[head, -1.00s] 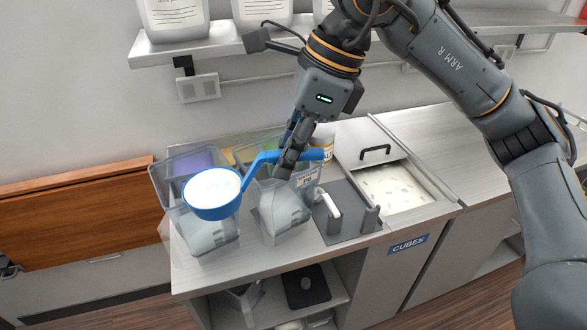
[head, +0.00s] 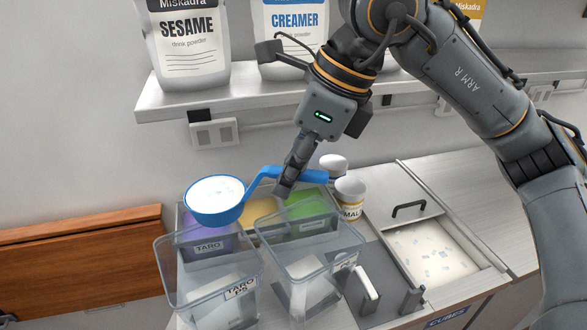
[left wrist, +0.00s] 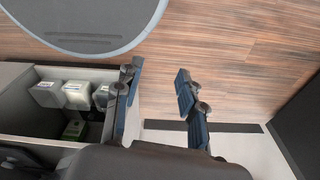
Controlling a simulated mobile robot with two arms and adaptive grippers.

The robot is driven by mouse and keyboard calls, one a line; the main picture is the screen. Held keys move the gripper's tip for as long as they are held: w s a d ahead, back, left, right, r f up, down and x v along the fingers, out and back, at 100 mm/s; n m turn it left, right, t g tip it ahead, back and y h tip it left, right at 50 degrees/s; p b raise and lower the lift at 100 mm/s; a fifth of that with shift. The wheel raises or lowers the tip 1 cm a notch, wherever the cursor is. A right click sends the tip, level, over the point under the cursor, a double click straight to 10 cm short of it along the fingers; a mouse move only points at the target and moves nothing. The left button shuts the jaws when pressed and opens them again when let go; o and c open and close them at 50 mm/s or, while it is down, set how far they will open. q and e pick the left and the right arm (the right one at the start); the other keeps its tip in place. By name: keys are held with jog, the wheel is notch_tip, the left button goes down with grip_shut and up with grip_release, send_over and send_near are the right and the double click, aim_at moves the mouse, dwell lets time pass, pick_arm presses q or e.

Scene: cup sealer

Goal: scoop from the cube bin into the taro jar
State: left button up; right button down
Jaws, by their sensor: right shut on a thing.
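My right gripper (head: 289,178) is shut on the handle of a blue scoop (head: 214,217). The scoop is level and full of white stuff, held above the jars. Behind and below it stands a purple-filled jar labelled TARO (head: 208,247), partly hidden. In front is a clear open jar labelled TARO PS (head: 163,262) with pale contents low inside. The cube bin (head: 468,281) is open at the right, with pale cubes in whitish liquid. My left gripper (left wrist: 160,98) is open and empty in the left wrist view, away from the counter top.
A second clear jar (head: 325,255), yellow and green (head: 308,205) tubs and a MALT tub (head: 350,192) stand close by. A lid with a black handle (head: 408,209) lies beside the bin opening. A shelf (head: 165,97) with powder bags hangs above. The right counter is clear.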

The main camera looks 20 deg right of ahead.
aim_at(266, 172)
jog(key=a, duration=0.1)
jog(key=a+f, duration=0.1)
jog(key=a, duration=0.1)
jog(key=shift+w+f, duration=0.35)
jog(key=shift+f, duration=0.05)
jog(key=shift+w+a+f, duration=0.15)
jog(key=shift+w+a, duration=0.1)
jog(key=shift+a+f, duration=0.15)
jog(key=shift+a, duration=0.1)
jog(key=c, duration=1.9)
grip_release()
pick_arm(q)
jog(key=shift+s+f, duration=0.2)
jog(key=shift+s, duration=0.8)
pick_arm(e)
grip_shut()
